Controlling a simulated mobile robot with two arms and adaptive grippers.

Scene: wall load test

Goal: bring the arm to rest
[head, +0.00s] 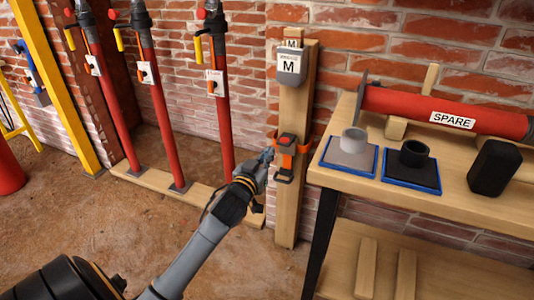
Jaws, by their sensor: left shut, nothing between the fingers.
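My left arm reaches up from the bottom left of the head view. Its gripper (267,156) is shut and empty. It is in front of the wooden post (291,215), just left of an orange and black device (287,150) fixed there. I cannot tell whether the fingertips touch the device. A grey box marked M (289,67) is higher on the same post. My right gripper is not in view.
A wooden bench (460,205) stands at the right with a red SPARE prop (445,108), a grey cup part (353,145), a black cup part (412,160) and a black block (494,168). Red props (165,120) stand at the left. The dirt floor in front is open.

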